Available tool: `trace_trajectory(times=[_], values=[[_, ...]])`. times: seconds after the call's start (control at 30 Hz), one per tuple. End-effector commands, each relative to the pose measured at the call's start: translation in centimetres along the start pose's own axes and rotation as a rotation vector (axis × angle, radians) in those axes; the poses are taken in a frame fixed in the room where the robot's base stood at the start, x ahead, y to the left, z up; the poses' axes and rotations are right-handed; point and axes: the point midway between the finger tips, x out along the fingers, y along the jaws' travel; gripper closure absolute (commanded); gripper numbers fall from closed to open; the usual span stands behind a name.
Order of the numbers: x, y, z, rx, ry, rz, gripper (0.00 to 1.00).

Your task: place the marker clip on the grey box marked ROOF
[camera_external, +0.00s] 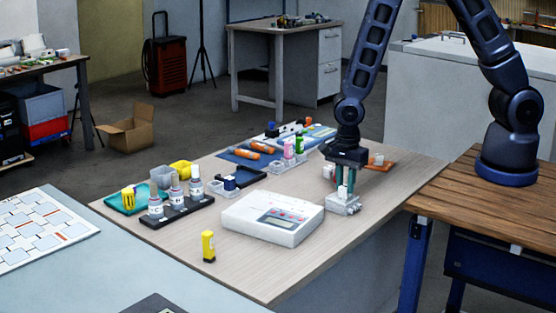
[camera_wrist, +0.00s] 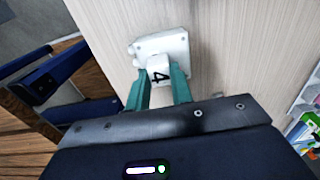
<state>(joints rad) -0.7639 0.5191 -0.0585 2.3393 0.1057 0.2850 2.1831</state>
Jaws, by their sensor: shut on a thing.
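My gripper (camera_wrist: 160,78) is shut on a small white marker clip (camera_wrist: 158,72) with a black "4" on it. Its green fingers stand on either side of the clip. In the external view, my gripper (camera_external: 345,188) points down over a light grey box (camera_external: 343,206) near the right edge of the wooden table. The clip is hard to make out there. In the wrist view, the grey box (camera_wrist: 166,43) lies directly beyond the clip, which overlaps its near edge. I cannot tell whether they touch. No ROOF marking is readable on the box.
A white meter (camera_external: 272,217) with a display stands left of the box. An orange tray (camera_external: 380,165) lies behind my gripper. A black bottle rack (camera_external: 178,212), a teal tray (camera_external: 125,203) and a yellow device (camera_external: 208,246) are farther left. Bare table (camera_external: 300,265) lies in front.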

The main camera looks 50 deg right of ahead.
Motion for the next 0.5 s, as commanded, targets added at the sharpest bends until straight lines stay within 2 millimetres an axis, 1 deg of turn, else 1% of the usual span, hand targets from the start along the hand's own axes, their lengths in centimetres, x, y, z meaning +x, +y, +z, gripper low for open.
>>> trace_trajectory(times=[0.03, 0.07, 0.1, 0.17, 0.5], values=[[0.17, 0.01, 0.00, 0.000, 0.000, 0.000, 0.99], [0.15, 0.00, 0.01, 0.000, 0.000, 0.000, 0.74], [0.14, 0.00, 0.01, 0.000, 0.000, 0.000, 0.66], [0.13, 0.01, 0.00, 0.000, 0.000, 0.000, 0.56], [-0.07, -0.01, 0.00, 0.000, 0.000, 0.000, 0.56]])
